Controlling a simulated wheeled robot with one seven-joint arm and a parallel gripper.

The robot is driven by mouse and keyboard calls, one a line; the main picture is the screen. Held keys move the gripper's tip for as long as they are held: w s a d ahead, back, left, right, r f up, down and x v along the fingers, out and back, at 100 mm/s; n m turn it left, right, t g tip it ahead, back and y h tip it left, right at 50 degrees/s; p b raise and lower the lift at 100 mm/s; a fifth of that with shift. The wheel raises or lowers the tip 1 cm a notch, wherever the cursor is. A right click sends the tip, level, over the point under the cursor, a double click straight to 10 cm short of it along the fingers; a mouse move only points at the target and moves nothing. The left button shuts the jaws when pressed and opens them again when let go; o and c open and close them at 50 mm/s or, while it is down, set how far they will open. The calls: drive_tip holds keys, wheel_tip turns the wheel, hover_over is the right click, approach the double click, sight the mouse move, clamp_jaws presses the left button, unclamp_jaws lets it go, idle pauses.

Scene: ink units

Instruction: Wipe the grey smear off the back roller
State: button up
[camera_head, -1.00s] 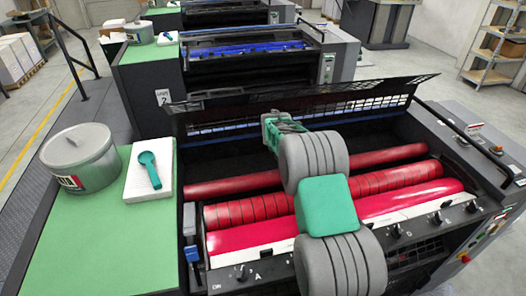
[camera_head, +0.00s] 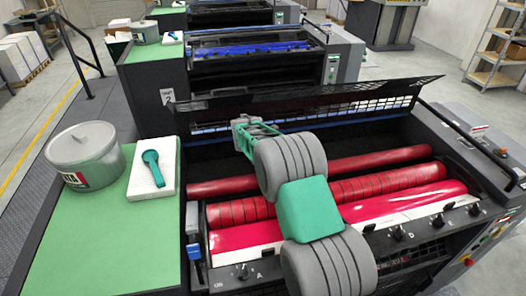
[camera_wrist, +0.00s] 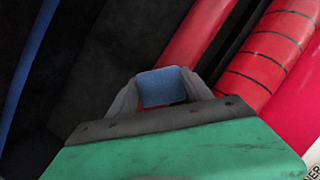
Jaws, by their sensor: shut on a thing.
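The back roller (camera_head: 378,159) is plain dark red and lies behind the other rollers of the front press. It also shows in the wrist view (camera_wrist: 205,38). My gripper (camera_wrist: 158,90) is shut on a small blue pad (camera_wrist: 162,86), between two grey fingers. In the wrist view the pad overlaps the near end of the visible back roller; I cannot tell whether they touch. In the head view my wrist is over the left part of the press, and my fingers and the pad are hidden. I see no grey smear; my arm hides part of the roller.
A banded red roller (camera_head: 393,181) and a bright pink-red front roller (camera_head: 430,195) lie nearer. A raised mesh guard (camera_head: 370,101) stands behind. On the green side top (camera_head: 75,245) are a grey tub (camera_head: 84,157) and a green tool (camera_head: 153,168) on a white stack.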

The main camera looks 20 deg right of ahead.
drive_tip(key=shift+a, duration=0.45)
drive_tip(key=shift+r, duration=4.05)
